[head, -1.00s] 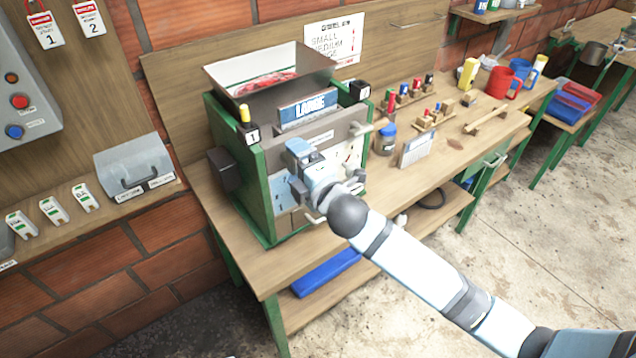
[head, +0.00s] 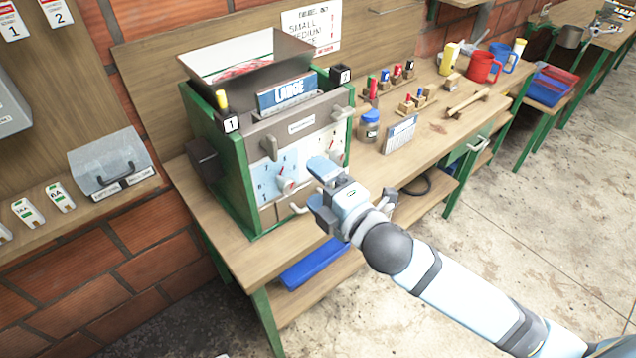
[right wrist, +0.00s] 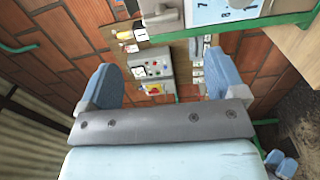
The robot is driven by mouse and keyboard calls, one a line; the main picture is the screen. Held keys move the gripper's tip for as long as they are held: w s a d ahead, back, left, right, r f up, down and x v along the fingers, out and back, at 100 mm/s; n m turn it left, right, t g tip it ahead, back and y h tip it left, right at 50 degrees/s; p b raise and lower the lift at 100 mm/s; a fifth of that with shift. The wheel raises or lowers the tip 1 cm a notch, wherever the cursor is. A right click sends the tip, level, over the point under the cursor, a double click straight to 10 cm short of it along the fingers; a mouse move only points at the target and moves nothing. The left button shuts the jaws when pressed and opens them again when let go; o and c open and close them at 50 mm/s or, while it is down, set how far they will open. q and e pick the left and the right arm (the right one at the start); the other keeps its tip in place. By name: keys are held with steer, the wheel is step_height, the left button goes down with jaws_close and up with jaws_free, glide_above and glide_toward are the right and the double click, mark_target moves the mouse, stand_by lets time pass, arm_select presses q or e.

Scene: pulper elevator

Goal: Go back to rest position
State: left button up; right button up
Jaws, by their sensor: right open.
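My right gripper (head: 318,184) is in front of the lower right part of the green-sided machine (head: 240,180), apart from its dials as far as I can tell. In the right wrist view its two blue fingers stand wide apart with nothing between them, so the right gripper (right wrist: 165,85) is open and empty. The machine's front shows a blue dial plate (head: 268,176) with a white knob, a second dial partly hidden behind my gripper, and a blue "LARGE" sign (head: 287,92) on top. My left gripper is not in the head view.
The machine stands on a wooden bench (head: 215,225). To its right are a jar (head: 369,127), a small card (head: 400,134), coloured pegs and a red mug (head: 483,66). A blue tray (head: 315,262) lies on the lower shelf. Open concrete floor (head: 530,190) is at the right.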

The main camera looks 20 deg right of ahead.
steer(key=s+d+f+m+g+h, duration=0.1)
steer(key=s+f+m+g, duration=0.1)
steer(key=s+f+m, duration=0.3)
steer(key=s+d+f+m+g+h+p, duration=0.1)
steer(key=s+f+m, duration=0.5)
steer(key=f, duration=0.7)
steer(key=s+d+f+m+g+h+p, duration=0.1)
steer(key=s+d+f+m+g, duration=0.1)
steer(key=s+f+m, duration=0.4)
step_height(320, 180, down, 3)
steer(key=shift+d+f+m+g, duration=0.15)
steer(key=shift+m+g, duration=0.35)
steer(key=shift+m, duration=0.4)
